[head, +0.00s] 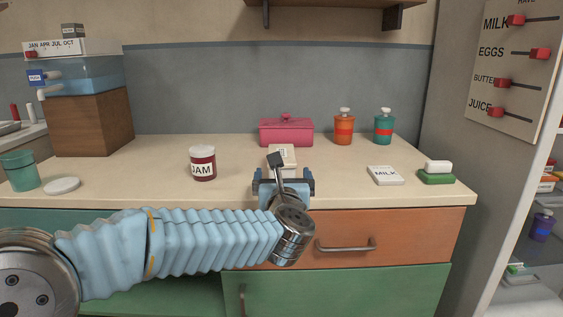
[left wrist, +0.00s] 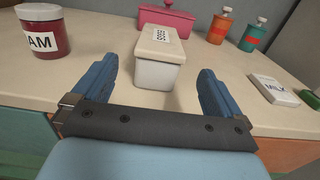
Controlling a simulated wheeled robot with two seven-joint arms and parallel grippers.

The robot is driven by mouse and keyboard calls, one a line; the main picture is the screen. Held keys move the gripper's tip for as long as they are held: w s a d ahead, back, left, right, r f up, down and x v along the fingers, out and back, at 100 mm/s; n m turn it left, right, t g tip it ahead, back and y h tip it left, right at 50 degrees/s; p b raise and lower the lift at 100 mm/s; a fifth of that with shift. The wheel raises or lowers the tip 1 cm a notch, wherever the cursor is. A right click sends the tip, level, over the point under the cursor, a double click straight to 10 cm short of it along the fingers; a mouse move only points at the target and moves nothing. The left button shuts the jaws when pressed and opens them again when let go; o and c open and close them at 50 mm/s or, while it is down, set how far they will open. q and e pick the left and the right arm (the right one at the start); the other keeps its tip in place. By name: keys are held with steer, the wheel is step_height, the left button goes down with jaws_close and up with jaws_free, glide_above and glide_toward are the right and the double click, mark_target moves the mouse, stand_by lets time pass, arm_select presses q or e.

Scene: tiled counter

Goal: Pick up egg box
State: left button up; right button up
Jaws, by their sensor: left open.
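The egg box (head: 281,153) is a small cream box with a printed label on its lid. It stands on the counter behind my left gripper, which hides its lower part in the head view. In the left wrist view the egg box (left wrist: 160,60) shows whole, its near end facing the gripper. My left gripper (head: 284,183) is open, its two blue fingers (left wrist: 157,85) to the left and right of the box's near end, with gaps on both sides. Nothing is held. My right gripper is not in view.
A jam jar (head: 203,164) stands left of the egg box. A pink container (head: 286,132) stands behind it. Orange (head: 344,128) and teal (head: 383,128) bottles stand at the back right. A milk card or box (head: 385,176) lies right. Counter between these is clear.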

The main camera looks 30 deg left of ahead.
arm_select(q)
steer(key=p+x, duration=0.1)
steer(key=x, duration=0.4)
steer(key=shift+w+a, duration=0.15)
steer(key=shift+w, duration=0.1)
steer(key=p+x, duration=0.1)
steer(key=x, duration=0.3)
steer(key=shift+w+a+p, duration=0.1)
steer(key=shift+w+p, duration=0.15)
steer(key=shift+p, duration=0.15)
steer(key=shift+w+a, duration=0.2)
steer(key=shift+w, duration=0.15)
steer(key=shift+c, duration=0.3)
steer(key=c, duration=1.2)
steer(key=shift+c, duration=0.2)
steer(key=shift+r, duration=0.1)
